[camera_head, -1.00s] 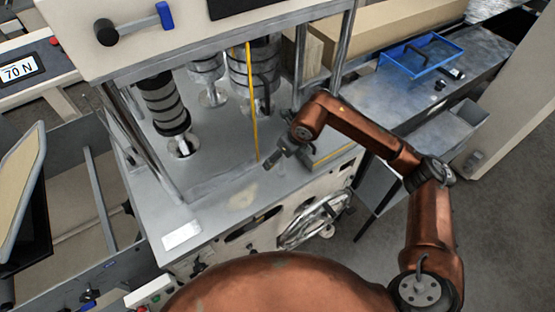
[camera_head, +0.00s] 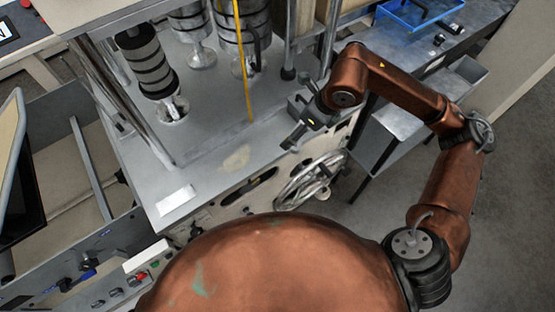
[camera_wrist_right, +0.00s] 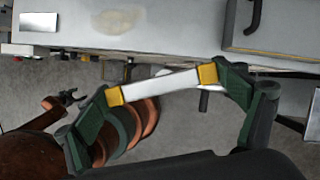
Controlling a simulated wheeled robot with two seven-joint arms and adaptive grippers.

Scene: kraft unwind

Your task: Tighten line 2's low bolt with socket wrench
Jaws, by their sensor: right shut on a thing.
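My right gripper (camera_wrist_right: 160,86) has green fingers with yellow pads. It is shut on a pale silver bar (camera_wrist_right: 160,83), too plain here to name surely as the socket wrench. In the head view the right gripper (camera_head: 302,126) hangs by the machine deck's front right edge, above the handwheel. A small dark gripper on a copper arm, likely my left gripper (camera_wrist_right: 70,97), shows at the left of the right wrist view. Its jaws are too small to read. I cannot identify line 2's low bolt in these frames.
Black-banded rollers (camera_head: 148,62) stand on the grey deck (camera_head: 205,130). A yellow upright strip (camera_head: 243,65) is left of the right gripper. A spoked handwheel (camera_head: 310,182) sits on the machine's front. A blue tray (camera_head: 398,18) lies on the bench at upper right.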

